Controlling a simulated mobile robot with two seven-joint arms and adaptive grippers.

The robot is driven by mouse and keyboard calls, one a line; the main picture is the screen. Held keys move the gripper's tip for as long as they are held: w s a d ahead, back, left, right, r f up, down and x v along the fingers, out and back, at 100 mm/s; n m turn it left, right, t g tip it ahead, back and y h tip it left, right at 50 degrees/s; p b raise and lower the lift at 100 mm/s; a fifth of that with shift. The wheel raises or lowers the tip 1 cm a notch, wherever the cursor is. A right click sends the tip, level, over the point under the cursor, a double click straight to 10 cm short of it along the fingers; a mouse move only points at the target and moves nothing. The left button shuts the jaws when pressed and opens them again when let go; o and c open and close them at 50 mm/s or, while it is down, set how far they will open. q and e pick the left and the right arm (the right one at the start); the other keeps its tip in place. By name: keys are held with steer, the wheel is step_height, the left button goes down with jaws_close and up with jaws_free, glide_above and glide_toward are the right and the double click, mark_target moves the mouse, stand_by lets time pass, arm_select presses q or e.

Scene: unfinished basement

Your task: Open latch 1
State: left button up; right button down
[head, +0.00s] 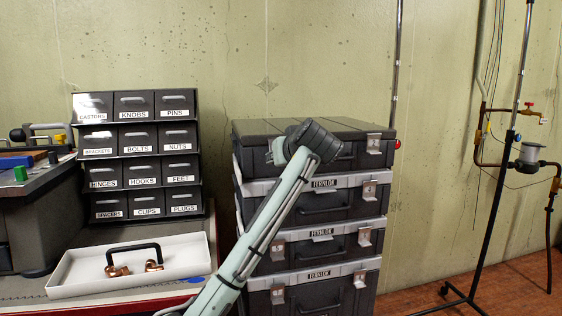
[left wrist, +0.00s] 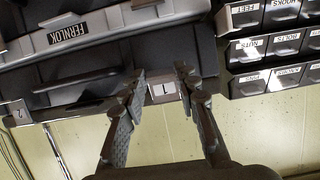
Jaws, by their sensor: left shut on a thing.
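Latch 1 (left wrist: 163,89) is a small pale metal plate marked "1" on the front of the top dark case (head: 345,130). It sits between the two fingers of my left gripper (left wrist: 160,74), which is shut on it. In the head view my left wrist covers this latch and the fingertips. Latch 2 (head: 374,143) is at the right of the same case, and it also shows at the far left of the left wrist view (left wrist: 15,112). Whether latch 1 has moved from its closed position cannot be told. My right gripper is not in view.
Several latched cases (head: 328,233) are stacked under the top one. A labelled drawer rack (head: 137,155) stands to the left, above a white tray (head: 185,258) with copper fittings. Pipes and a stand (head: 505,150) are at the right. The wall is close behind the stack.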

arm_select(q)
steer(key=shift+s+d+r+g+h, duration=0.1)
steer(key=shift+s+r+g+h, duration=0.25)
steer(key=shift+g, duration=0.4)
steer(key=shift+d+r+g+h, duration=0.15)
steer(key=shift+r+g, duration=0.25)
steer(key=shift+g, duration=0.35)
steer(key=shift+a, duration=0.15)
steer(key=o, duration=1.2)
steer(key=shift+c, duration=0.2)
steer(key=shift+r, duration=0.1)
steer(key=v, duration=1.2)
